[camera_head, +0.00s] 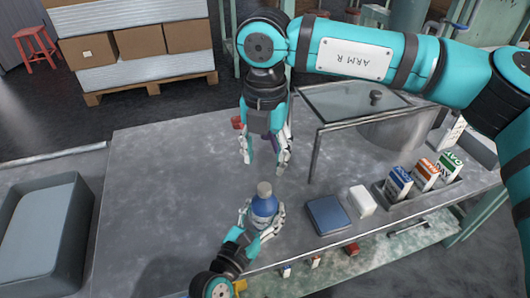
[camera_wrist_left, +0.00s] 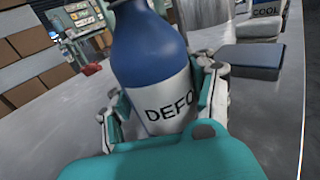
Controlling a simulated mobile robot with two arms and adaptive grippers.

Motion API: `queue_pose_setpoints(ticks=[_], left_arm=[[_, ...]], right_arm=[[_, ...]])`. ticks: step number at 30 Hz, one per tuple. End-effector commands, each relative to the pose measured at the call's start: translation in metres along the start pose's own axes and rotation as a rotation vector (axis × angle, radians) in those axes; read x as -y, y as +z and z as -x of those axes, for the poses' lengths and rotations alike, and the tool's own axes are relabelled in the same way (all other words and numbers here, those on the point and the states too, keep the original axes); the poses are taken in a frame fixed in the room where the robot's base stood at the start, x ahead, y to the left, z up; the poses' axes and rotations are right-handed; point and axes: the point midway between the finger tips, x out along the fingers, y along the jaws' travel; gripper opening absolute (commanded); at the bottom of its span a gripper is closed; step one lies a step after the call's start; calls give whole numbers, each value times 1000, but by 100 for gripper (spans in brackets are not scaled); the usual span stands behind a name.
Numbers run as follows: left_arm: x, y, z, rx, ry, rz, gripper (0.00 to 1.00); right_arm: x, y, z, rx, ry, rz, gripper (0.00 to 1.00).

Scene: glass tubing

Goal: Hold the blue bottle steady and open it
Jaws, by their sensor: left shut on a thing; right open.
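The blue bottle (camera_head: 264,207) stands upright near the front of the metal table. It has a beige cap (camera_head: 264,188) on top. My left gripper (camera_head: 262,220) is shut on the bottle's lower body from the front. In the left wrist view the bottle (camera_wrist_left: 150,55) fills the middle, with a white label reading "DEFO" and a finger on each side; its cap is out of that view. My right gripper (camera_head: 265,158) is open, pointing down, above and behind the bottle. Its fingers are apart from the cap, with nothing between them.
A dark blue box (camera_head: 327,215) and a white block (camera_head: 361,200) lie right of the bottle. Several cartons (camera_head: 423,175) stand in a rack farther right. A glass-topped stand (camera_head: 350,101) is behind. A grey bin (camera_head: 45,240) is at left. The table's left part is clear.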

Motion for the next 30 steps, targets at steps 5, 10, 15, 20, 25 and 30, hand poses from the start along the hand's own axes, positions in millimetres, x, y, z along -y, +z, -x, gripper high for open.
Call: queue_pose_setpoints(ticks=[5, 10, 15, 20, 25, 30], left_arm=[[0, -1, 0, -2, -1, -1, 0], [0, -1, 0, -2, -1, -1, 0], [0, -1, 0, -2, -1, -1, 0], [0, -1, 0, -3, -1, -1, 0], [0, -1, 0, -3, -1, -1, 0], [0, -1, 0, -3, 0, -1, 0]], right_arm=[[0, 0, -1, 0, 0, -168, 48], [0, 0, -13, -1, -2, -203, 48], [1, 0, -40, -2, -2, -201, 48], [1, 0, -62, -2, -2, -202, 48], [0, 0, -77, 0, -1, -201, 48], [0, 0, -80, 0, 0, -200, 48]])
